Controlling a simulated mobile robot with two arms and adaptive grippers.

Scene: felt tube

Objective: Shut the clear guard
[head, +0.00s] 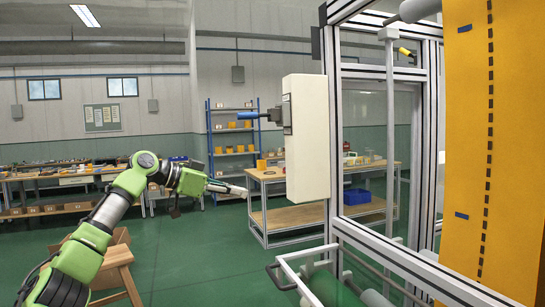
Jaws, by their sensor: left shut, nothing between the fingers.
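The clear guard (375,140) appears as a see-through pane in the aluminium frame of the machine, right of centre. Its edges are hard to make out, and I cannot tell from this view how far open it stands. My left gripper (243,191) is shut and empty, pointing right in free air. It is left of the white cabinet (306,140) on the machine's frame and appears apart from it. My right gripper is not in view.
A blue handle (250,115) sticks out left from the white cabinet. A yellow felt sheet (490,150) hangs at the right. A white rail frame (290,283) juts out low in front. Green floor (190,260) is clear between.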

